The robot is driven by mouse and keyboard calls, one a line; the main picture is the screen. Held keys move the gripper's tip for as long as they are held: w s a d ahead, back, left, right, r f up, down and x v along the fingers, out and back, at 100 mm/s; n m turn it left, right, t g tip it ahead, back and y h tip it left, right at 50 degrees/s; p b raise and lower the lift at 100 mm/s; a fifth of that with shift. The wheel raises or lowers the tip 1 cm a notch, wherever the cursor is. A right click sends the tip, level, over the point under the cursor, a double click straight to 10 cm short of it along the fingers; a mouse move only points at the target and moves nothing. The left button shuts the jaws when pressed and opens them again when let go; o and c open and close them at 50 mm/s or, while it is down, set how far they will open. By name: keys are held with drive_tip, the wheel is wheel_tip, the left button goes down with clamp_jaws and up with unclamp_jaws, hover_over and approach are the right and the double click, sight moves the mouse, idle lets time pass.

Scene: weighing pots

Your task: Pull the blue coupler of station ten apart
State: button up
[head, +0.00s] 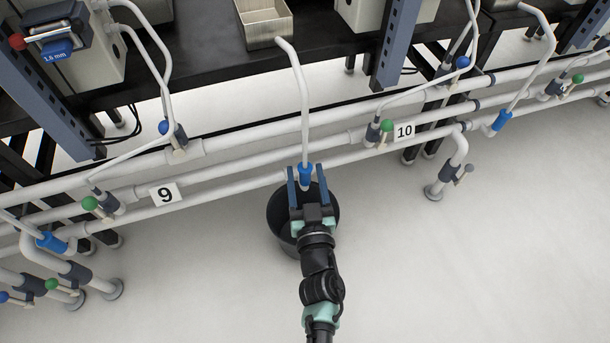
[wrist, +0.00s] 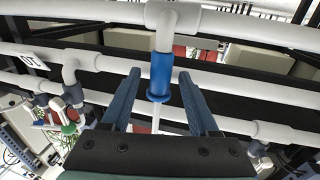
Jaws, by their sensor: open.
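A blue coupler (head: 305,172) sits at the lower end of a bent white pipe, left of and below the 10 sign (head: 404,132) in the head view. It is large and central in the wrist view (wrist: 160,76), with its flared rim toward me. My gripper (head: 305,178) is open, its two blue-grey fingers on either side of the coupler. In the wrist view the gripper (wrist: 160,92) shows gaps between both fingers and the coupler. A dark round bucket (head: 281,222) stands beneath, partly hidden by my gripper.
White horizontal pipes with valves run behind the coupler. Another blue coupler (head: 501,120) is right of the 10 sign, and one (head: 50,241) is left of the 9 sign (head: 165,194). A metal tray (head: 262,33) stands on the dark bench. The floor at right is clear.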

drive_tip(key=shift+w+a, duration=0.1)
drive_tip(key=shift+w, duration=0.45)
clamp_jaws()
idle(1.1)
